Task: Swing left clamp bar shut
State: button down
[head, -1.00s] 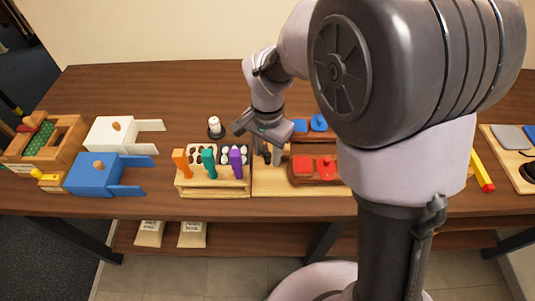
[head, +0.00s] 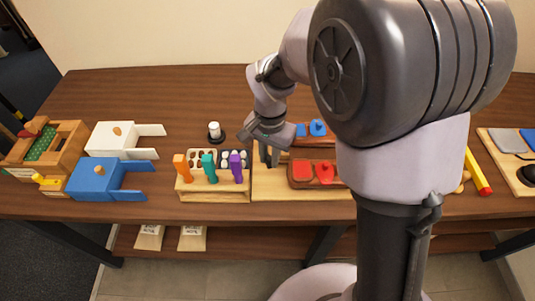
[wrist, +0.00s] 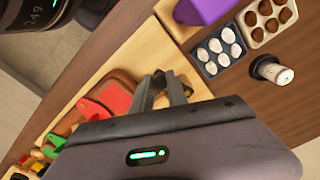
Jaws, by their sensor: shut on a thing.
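My gripper (head: 268,158) is low over the left end of a light wooden board (head: 275,187), left of the red pieces. In the wrist view my gripper (wrist: 162,88) has its fingers close together, with a small dark part between them. The left clamp bar cannot be made out clearly; my fingers and wrist hide much of that spot. A red block (head: 302,170) and a red knobbed piece (head: 325,172) sit in a brown tray on the board. The red pieces (wrist: 116,97) also show in the wrist view.
Close on the left is a wooden rack (head: 214,190) with orange, teal and purple upright pieces. A small white-topped bottle (head: 214,130) stands behind it. Blue pieces (head: 318,127) sit behind the red ones. My arm hides the board's right part.

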jog(key=n+p, duration=0.1)
jog(key=d+n+p, duration=0.1)
jog(key=n, duration=0.1)
jog(key=shift+w+d+r+n, duration=0.15)
jog(key=shift+w+d+n, duration=0.15)
jog(key=shift+w, duration=0.05)
jog(key=n+p, duration=0.1)
jog(key=w+d+n+p, duration=0.1)
jog(key=n, duration=0.1)
jog(key=shift+w+d, duration=0.1)
jog(key=shift+d, duration=0.05)
jog(key=n+p, duration=0.1)
jog(key=w+n, duration=0.1)
jog(key=n+p, duration=0.1)
jog(key=n, duration=0.1)
jog(key=shift+w+d+p, duration=0.25)
jog(key=shift+d+p, duration=0.05)
jog(key=shift+d, duration=0.1)
jog(key=shift+w+d+n+p, duration=0.1)
jog(key=shift+w+n+p, duration=0.4)
jog(key=shift+n, duration=0.45)
jog(key=shift+w+d+n+p, duration=0.1)
jog(key=shift+w+n+p, duration=0.35)
jog(key=shift+n, duration=0.5)
jog(key=c, duration=1.3)
grip_release()
